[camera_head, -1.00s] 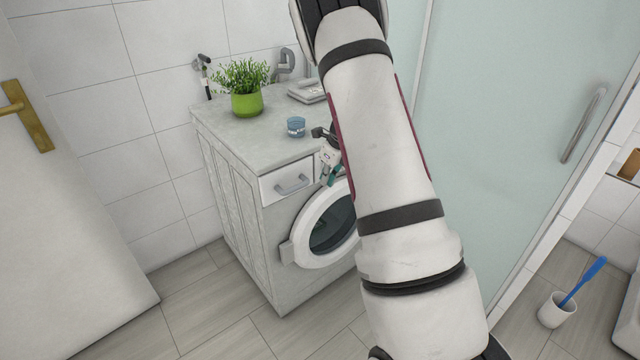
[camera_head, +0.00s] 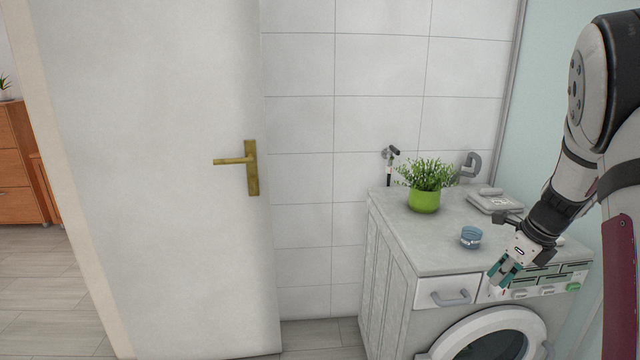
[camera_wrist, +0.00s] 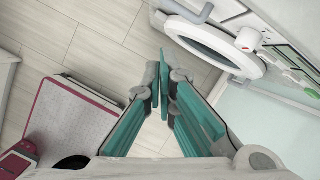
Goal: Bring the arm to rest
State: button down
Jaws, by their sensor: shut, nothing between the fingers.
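My arm comes in from the right edge of the head view, bent at the elbow, with its forearm pointing down and left. My gripper (camera_head: 502,271) has teal fingers and hangs in front of the washing machine (camera_head: 400,308), near its control panel. It is shut and empty. In the wrist view my gripper (camera_wrist: 163,85) points down at the floor, its teal fingertips close together. The washing machine's round door (camera_wrist: 215,42) lies up and right of the fingers there.
A pale door (camera_head: 165,190) with a brass handle (camera_head: 250,167) stands at left. On the machine's top are a green potted plant (camera_head: 424,200), a blue glass jar (camera_head: 470,237) and a grey device (camera_head: 494,201).

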jog(key=s+a+r+n+p, duration=0.3)
jog(key=s+a+r+n, duration=1.2)
jog(key=a+r, duration=0.2)
jog(key=s+a+r+n+p, duration=0.1)
jog(key=s+a+n, duration=0.1)
jog(key=s+n, duration=0.5)
jog(key=s+a+r+n+h+p, duration=0.1)
jog(key=s+a+r+n+p, duration=0.1)
jog(key=s+n, duration=0.5)
jog(key=shift+s+a+n+t+p, duration=0.3)
jog(key=shift+s+a, duration=0.5)
jog(key=shift+s, duration=1.6)
jog(key=shift+r, duration=0.1)
